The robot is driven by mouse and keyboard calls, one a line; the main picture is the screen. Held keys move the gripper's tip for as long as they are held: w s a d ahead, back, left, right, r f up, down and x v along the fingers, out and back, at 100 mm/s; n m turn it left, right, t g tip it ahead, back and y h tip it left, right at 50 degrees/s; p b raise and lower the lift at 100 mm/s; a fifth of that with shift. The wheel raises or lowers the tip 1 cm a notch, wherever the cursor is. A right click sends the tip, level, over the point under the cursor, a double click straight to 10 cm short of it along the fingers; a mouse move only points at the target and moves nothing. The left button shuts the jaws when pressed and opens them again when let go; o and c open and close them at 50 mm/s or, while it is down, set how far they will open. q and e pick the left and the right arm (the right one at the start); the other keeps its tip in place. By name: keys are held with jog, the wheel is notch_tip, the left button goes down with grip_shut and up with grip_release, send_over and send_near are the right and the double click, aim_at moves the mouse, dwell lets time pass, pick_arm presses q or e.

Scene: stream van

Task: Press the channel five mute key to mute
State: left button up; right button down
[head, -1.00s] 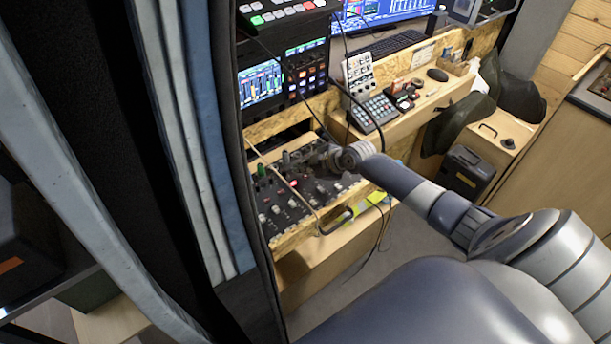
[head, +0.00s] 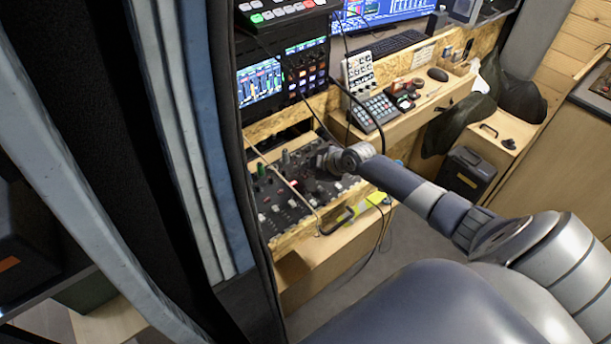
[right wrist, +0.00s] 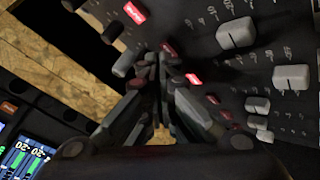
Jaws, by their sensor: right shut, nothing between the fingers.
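The mixer panel (head: 275,208), dark with rows of knobs, keys and pale fader caps, is set in a wooden console in the head view. My right gripper (head: 306,168) is over its upper right part, partly hidden behind my wrist. In the right wrist view the gripper (right wrist: 158,58) is shut and empty, its fingertips close to a dark red key (right wrist: 168,50). I cannot tell whether they touch. One lit red key (right wrist: 193,79) is just right of the tips, another lit red key (right wrist: 135,12) is above left. Which key is channel five's mute cannot be read.
A cable loop (head: 337,222) hangs at the panel's front edge. White fader caps (right wrist: 237,33) stand beside the keys. A keypad (head: 374,112) and an upright remote-like unit (head: 358,72) are behind. A dark curtain (head: 232,130) stands at the left.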

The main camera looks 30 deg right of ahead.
aim_at(305, 178)
jog(key=shift+f, duration=0.25)
jog(key=shift+r, duration=0.1)
jog(key=shift+r+p, duration=0.3)
jog(key=shift+r, duration=0.35)
notch_tip(305, 178, up, 6)
jog(key=p, duration=0.4)
jog(key=shift+p, duration=0.3)
dwell(0.3)
